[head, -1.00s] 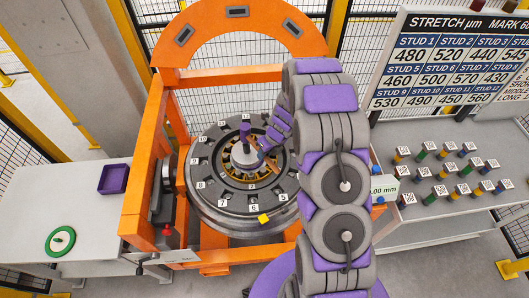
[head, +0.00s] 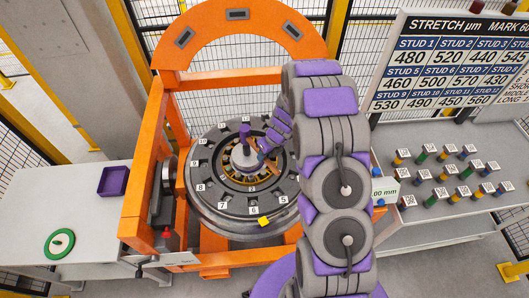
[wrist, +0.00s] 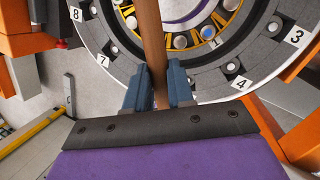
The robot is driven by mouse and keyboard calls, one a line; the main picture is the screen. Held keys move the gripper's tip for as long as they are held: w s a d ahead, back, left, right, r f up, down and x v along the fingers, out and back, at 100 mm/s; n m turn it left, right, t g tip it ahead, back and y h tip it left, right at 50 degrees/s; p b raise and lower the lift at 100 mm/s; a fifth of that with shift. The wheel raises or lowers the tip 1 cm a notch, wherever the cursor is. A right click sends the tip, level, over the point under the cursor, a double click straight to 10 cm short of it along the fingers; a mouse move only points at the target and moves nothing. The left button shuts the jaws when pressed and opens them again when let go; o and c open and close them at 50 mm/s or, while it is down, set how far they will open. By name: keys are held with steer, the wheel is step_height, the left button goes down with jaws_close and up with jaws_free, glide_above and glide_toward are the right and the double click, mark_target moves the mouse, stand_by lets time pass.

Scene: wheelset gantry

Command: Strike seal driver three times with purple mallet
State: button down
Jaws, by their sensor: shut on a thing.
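My gripper (head: 265,154) is over the wheelset hub. In the wrist view its blue fingers (wrist: 161,72) are shut on the brown wooden handle (wrist: 150,30) of the mallet, which runs up out of the picture. In the head view a small purple block (head: 246,130), apparently the mallet head, shows above the pale seal driver (head: 242,156) at the hub's middle. I cannot tell whether the two touch. In the wrist view a purple and white round part (wrist: 196,8) shows behind the handle, cut off by the top edge.
The numbered dark ring (head: 206,203) surrounds the hub inside an orange gantry frame (head: 146,165). A left table holds a purple tray (head: 113,181) and a green ring (head: 59,243). Colored studs (head: 423,158) stand on the right bench. A yellow block (head: 263,222) sits on the ring's near edge.

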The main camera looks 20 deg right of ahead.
step_height(320, 180, down, 3)
steer(key=shift+r, duration=2.2)
steer(key=shift+s+f, duration=0.1)
